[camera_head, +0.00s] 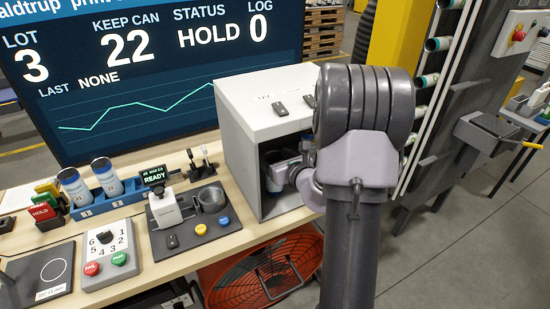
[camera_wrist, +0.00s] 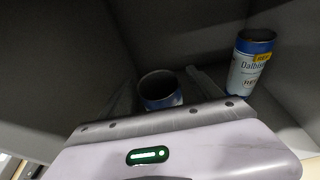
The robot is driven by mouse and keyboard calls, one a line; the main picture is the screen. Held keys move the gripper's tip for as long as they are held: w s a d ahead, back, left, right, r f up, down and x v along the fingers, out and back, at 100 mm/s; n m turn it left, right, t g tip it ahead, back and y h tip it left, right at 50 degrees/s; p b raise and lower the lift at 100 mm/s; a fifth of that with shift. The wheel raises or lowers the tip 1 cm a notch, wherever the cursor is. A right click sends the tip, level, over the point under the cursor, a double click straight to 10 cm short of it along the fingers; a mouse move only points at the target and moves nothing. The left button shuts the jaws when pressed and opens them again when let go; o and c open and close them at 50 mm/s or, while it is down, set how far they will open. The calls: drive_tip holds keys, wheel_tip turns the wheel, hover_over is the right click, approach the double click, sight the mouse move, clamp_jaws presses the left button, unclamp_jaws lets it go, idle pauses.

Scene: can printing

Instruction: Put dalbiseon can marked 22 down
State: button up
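My gripper (camera_wrist: 165,90) is inside a grey-white box (camera_head: 237,150), reaching through its open front in the head view. In the wrist view, its two dark fingers stand on either side of a can (camera_wrist: 161,101) with a blue rim and open top. Narrow gaps show between the fingers and this can, so the gripper looks open around it. The can's lower part is hidden by my gripper body, and I cannot read its mark. A second can (camera_wrist: 247,68), blue and white, lettered "Dalbi" and "REF", stands apart to the right.
A screen (camera_head: 150,75) reads lot 3, keep can 22, HOLD. Two cans stand in a blue rack (camera_head: 105,201) on the bench. A small printer (camera_head: 165,207) shows READY. The box walls are close around my gripper, and small dark items lie on its top.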

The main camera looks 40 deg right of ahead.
drive_tip(key=shift+r, duration=0.1)
drive_tip(key=shift+s+r, duration=0.2)
drive_tip(key=shift+r, duration=0.05)
drive_tip(key=p+v, duration=0.2)
drive_tip(key=v, duration=0.9)
drive_tip(key=shift+s+a, duration=0.2)
drive_tip(key=shift+s, duration=0.1)
